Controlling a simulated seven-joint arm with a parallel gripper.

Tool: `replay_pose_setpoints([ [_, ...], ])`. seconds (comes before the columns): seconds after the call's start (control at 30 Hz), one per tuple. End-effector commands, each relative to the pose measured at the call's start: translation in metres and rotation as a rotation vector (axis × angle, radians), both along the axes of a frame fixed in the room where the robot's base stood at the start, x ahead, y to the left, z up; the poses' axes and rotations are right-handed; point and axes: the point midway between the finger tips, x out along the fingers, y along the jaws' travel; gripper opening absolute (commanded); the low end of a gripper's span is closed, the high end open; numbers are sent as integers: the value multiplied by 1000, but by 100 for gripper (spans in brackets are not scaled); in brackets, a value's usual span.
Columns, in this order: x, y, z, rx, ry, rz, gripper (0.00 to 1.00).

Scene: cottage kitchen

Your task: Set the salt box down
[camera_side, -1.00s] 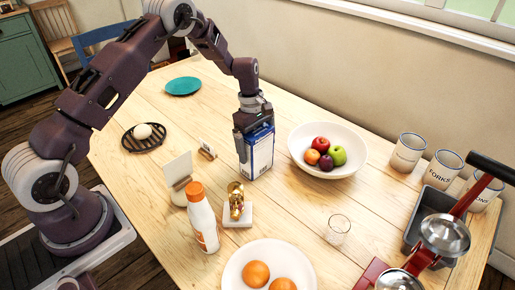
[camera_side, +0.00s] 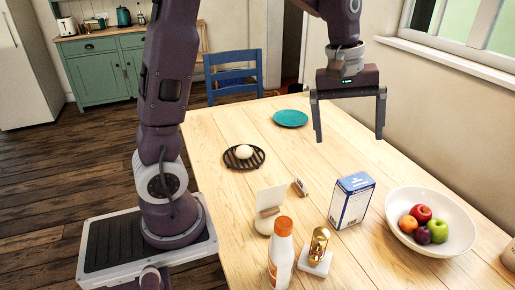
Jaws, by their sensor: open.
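The salt box (camera_side: 350,203), a blue and white carton, stands upright on the wooden table (camera_side: 218,190), left of the fruit bowl. My gripper (camera_side: 350,138) is above and behind it in the picture, clear of the box. Its two fingers point down and are spread wide with nothing between them.
A white bowl of fruit (camera_side: 462,238) is close to the right of the box. A small brass figure on a white base (camera_side: 316,260), an orange-capped bottle (camera_side: 281,256) and a card in a holder (camera_side: 268,205) stand in front and left. A teal plate (camera_side: 290,118) and a black rack with an egg (camera_side: 257,160) lie further back.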

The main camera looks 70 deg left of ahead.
Motion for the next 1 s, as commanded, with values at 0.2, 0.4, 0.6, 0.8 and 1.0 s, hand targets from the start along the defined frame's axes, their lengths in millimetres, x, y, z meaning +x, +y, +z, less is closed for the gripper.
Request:
replay_pose_setpoints([
  [0.2,-152,-31,50,223,-236,-573,100],
  [0.4,-221,-33,31,391,-328,-863,100],
  [0.6,-229,-32,26,416,-336,-905,100],
  [0.8,-229,-33,27,414,-336,-902,100],
  [1.0,-228,-33,27,413,-336,-900,100],
])
